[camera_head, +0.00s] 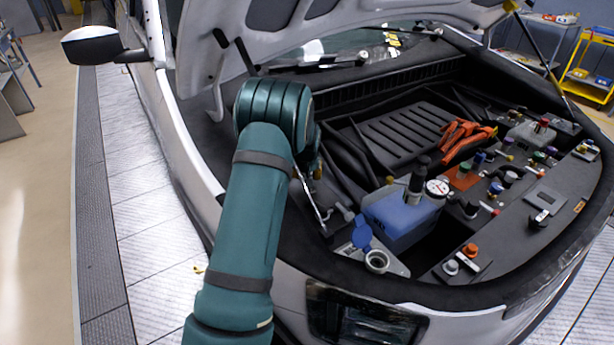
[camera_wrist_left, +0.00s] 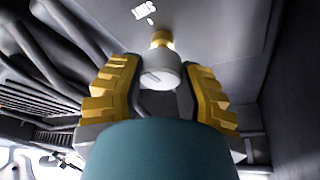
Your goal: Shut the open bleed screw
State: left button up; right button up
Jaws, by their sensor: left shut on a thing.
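In the left wrist view, a pale round bleed screw head (camera_wrist_left: 160,70) with a slot across its face sits on a brass-coloured stem (camera_wrist_left: 161,39). How far the screw is turned cannot be told. In the head view my left arm reaches into the left side of the engine bay, and its own links hide most of the gripper and the screw. My right gripper is in neither view.
A blue coolant tank (camera_head: 402,215) with a pressure gauge (camera_head: 437,188) stands right of my arm. A filler neck (camera_head: 377,261) and blue cap (camera_head: 361,236) are in front. Orange gloves or clamps (camera_head: 464,136) lie farther back. The raised hood (camera_head: 350,22) hangs above my arm.

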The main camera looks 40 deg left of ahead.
pick_arm(q)
jog(key=shift+f+m+h+b, duration=0.15)
jog(key=shift+m+h+b, duration=0.15)
jog(key=shift+m, duration=0.4)
jog(key=o, duration=1.2)
jog(key=shift+s+r, duration=0.1)
jog(key=shift+r, duration=0.55)
jog(key=v, duration=1)
jog(key=shift+s+d+r, duration=0.1)
jog(key=shift+s+r, duration=0.2)
jog(key=shift+s, duration=0.05)
